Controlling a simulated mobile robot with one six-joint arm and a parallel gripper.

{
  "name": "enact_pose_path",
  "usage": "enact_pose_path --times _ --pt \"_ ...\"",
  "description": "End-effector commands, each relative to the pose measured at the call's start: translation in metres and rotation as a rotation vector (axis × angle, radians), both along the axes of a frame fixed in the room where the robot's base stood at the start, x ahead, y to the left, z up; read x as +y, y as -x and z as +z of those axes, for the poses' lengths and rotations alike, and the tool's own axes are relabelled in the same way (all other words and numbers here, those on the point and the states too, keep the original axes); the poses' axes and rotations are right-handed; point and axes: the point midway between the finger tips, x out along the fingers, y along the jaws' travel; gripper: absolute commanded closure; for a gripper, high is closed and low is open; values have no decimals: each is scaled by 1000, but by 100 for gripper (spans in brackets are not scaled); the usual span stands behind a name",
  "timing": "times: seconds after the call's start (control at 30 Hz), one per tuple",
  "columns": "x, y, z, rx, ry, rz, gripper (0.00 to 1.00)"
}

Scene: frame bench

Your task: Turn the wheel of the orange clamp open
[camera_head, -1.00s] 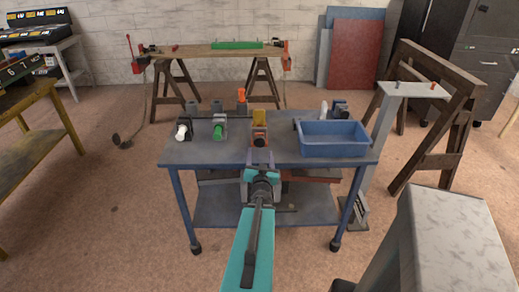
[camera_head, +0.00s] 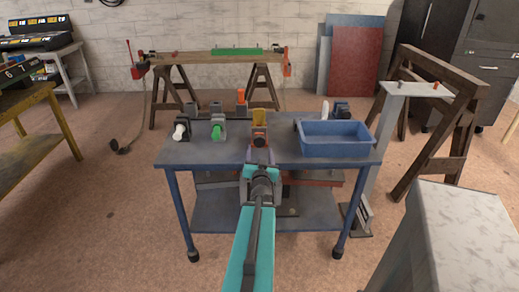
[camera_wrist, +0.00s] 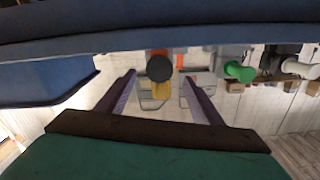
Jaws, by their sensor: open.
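I see no contact; the remaining gap is hard to judge.
A clamp with a green wheel (camera_head: 217,132) and one with a white wheel (camera_head: 180,131) stand to the left. A blue bin (camera_head: 335,147) is close on the right. The blue table (camera_head: 285,157) is bare just right of the orange clamp.

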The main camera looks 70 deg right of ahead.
Motion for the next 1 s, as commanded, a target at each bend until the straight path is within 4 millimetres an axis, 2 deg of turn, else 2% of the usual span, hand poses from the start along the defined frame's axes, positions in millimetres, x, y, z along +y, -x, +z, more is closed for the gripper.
enact_pose_path --times 0.43,0.7,1.0 --pt "-5 -1 -2 0 2 -6 40" --pt "-32 -11 -2 0 2 -6 40" --pt "-52 -19 1 0 2 -6 40"
